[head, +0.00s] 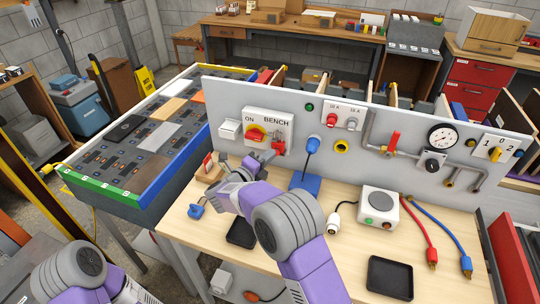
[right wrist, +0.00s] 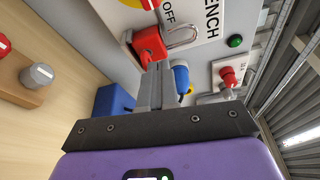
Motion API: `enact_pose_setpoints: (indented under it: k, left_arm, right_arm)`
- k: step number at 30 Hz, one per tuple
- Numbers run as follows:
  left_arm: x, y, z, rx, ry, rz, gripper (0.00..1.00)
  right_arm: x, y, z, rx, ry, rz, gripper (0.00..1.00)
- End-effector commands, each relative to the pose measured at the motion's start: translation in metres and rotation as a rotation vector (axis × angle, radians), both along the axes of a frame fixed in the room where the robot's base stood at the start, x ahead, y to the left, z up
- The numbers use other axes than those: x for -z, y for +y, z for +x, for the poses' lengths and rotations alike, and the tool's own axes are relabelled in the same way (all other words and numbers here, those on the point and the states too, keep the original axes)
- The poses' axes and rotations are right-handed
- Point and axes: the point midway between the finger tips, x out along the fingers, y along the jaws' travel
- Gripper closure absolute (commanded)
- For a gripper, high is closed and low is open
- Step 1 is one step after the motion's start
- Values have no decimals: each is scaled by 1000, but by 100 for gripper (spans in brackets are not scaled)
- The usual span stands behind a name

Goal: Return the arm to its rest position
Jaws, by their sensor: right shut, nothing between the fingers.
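My right gripper (head: 265,155) is in front of the grey upright panel (head: 380,165), close to the BENCH switch plate (head: 268,127). Its fingers are together and empty, also in the right wrist view (right wrist: 155,85). A red padlock (right wrist: 150,45) with a metal shackle is just past the fingertips, at the switch's OFF side; it also shows in the head view (head: 279,147). I cannot tell whether the fingertips touch it. My right arm reaches over the wooden bench from the bottom. Part of my left arm shows at the lower left; its gripper is out of view.
A blue plug (head: 313,143) in the panel and a blue block (head: 304,182) are right of the gripper. A white box (head: 378,206), black trays (head: 390,278) and red and blue hoses (head: 440,232) occupy the bench (head: 345,270). A small wooden stand (head: 210,170) is left.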

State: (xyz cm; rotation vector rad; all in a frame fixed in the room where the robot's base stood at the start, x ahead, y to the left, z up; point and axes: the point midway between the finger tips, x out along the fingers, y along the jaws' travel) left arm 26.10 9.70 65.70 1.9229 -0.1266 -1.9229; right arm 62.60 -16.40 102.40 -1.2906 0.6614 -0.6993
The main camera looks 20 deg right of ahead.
Motion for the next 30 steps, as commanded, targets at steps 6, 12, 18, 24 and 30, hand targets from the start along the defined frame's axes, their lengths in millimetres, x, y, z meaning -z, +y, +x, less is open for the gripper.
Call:
enact_pose_setpoints:
  k: [6,12,18,24,30]
  left_arm:
    - [-2,0,0,0,0,0,100]
    - [-5,0,0,0,0,0,100]
    - [-6,0,0,0,0,0,100]
    - [-13,0,0,0,0,0,100]
    - [-50,0,0,0,0,0,100]
  right_arm:
    - [-3,17,-12,-4,-1,1,100]
    - [-4,43,-33,-4,0,0,100]
    - [-4,57,-45,-1,-2,0,100]
    - [-11,58,-46,0,-1,0,100]
    - [-49,58,-46,0,-1,0,100]
